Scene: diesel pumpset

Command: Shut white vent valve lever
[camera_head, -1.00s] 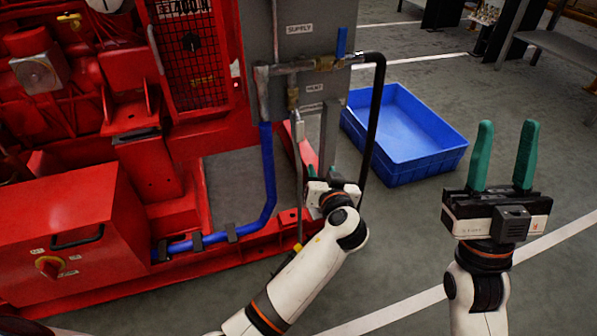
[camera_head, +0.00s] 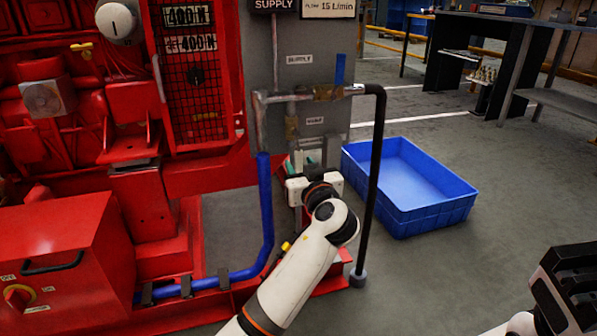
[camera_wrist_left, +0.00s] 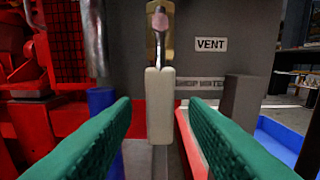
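The white vent valve lever (camera_wrist_left: 161,105) hangs straight down from the brass valve (camera_wrist_left: 160,32) in the left wrist view, beside the VENT label (camera_wrist_left: 210,44). My left gripper (camera_wrist_left: 160,125) is open, with one green finger on each side of the lever and gaps between. In the head view my left gripper (camera_head: 308,160) is at the grey panel (camera_head: 310,75), below the brass fittings; its wrist and the fingers largely hide the lever there. My right gripper (camera_head: 572,268) is partly in view at the lower right edge; its fingers cannot be made out.
A blue-handled valve (camera_head: 340,70) sits higher on the panel. A blue hose (camera_head: 266,205) runs down left of my gripper, and a black pipe (camera_head: 375,165) stands close on the right. A blue crate (camera_head: 425,215) lies on the floor beyond it. Red machinery (camera_head: 85,225) fills the left.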

